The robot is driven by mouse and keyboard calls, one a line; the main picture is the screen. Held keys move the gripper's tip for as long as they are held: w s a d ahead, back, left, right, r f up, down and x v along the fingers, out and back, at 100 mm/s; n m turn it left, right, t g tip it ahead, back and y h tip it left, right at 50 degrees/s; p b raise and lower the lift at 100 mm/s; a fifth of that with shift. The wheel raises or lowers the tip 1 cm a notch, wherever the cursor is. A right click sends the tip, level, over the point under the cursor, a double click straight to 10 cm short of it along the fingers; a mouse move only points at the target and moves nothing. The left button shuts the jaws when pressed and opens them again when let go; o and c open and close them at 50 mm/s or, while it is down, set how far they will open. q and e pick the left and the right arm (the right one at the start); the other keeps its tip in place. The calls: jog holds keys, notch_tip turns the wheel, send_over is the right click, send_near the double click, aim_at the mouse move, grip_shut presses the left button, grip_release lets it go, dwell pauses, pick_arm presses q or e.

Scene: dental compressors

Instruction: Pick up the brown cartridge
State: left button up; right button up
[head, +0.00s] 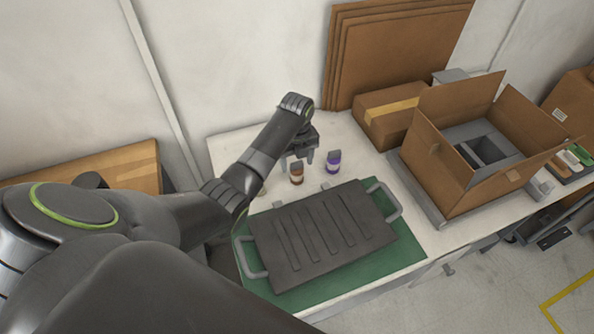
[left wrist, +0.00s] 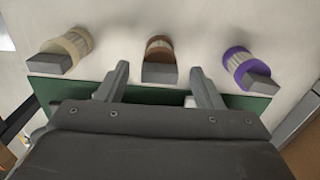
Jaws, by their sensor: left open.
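The brown cartridge (head: 296,172) stands on the white table behind the dark panel, in the head view. In the left wrist view the brown cartridge (left wrist: 159,58) lies between and beyond my two fingers, with a grey block-like end towards me. I cannot tell the exact gap to the cartridge. My right gripper is not in view.
A purple cartridge (head: 333,162) stands to the right of the brown one. A cream cartridge (left wrist: 66,50) shows in the wrist view. A dark ribbed panel with handles (head: 320,235) lies on a green mat (head: 400,250). An open cardboard box (head: 455,165) stands at the right.

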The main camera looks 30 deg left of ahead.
pick_arm(q)
jog(key=shift+f, duration=1.05)
jog(key=c, duration=1.1)
jog(key=shift+r, duration=0.15)
